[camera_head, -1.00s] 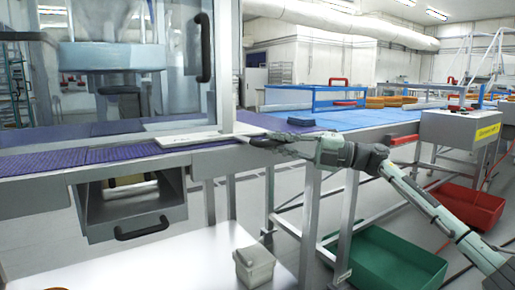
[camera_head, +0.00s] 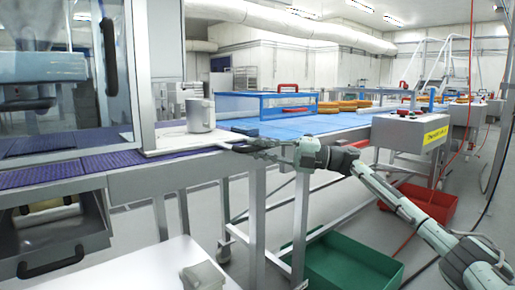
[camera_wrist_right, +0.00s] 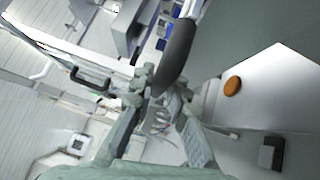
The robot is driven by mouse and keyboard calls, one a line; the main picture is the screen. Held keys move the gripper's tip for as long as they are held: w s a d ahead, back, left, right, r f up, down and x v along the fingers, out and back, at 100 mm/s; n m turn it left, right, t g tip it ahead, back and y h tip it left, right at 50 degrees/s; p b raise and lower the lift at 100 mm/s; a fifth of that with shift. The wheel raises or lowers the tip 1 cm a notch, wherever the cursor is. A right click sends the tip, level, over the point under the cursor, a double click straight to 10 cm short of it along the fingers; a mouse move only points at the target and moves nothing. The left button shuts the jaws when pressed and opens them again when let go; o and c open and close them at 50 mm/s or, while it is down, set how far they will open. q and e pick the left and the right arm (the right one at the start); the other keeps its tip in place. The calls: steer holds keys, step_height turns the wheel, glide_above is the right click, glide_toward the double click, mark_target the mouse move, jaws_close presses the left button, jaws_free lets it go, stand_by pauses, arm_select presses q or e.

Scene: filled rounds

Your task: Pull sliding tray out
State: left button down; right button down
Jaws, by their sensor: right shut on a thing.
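The sliding tray (camera_head: 165,142) is a thin white plate on the purple conveyor, beside the glass-fronted machine. A grey metal mug (camera_head: 201,115) stands upright on it. My right gripper (camera_head: 258,146) is at the tray's right end, shut on its dark handle, which the fingers partly hide. In the right wrist view a dark rounded handle (camera_wrist_right: 177,50) lies close in front of my right gripper (camera_wrist_right: 158,108). The exact contact is hard to see there. My left gripper is not in view.
The machine's frame (camera_head: 143,75) rises just left of the mug. A blue belt (camera_head: 300,126) with a blue guard runs behind my gripper. Below are a grey box (camera_head: 203,276) on a white table (camera_head: 130,272) and a green crate (camera_head: 345,268). The floor between is partly clear.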

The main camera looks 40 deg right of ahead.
steer(key=shift+d, duration=0.25)
steer(key=c, duration=1.5)
jaws_free()
steer(key=v, duration=1.2)
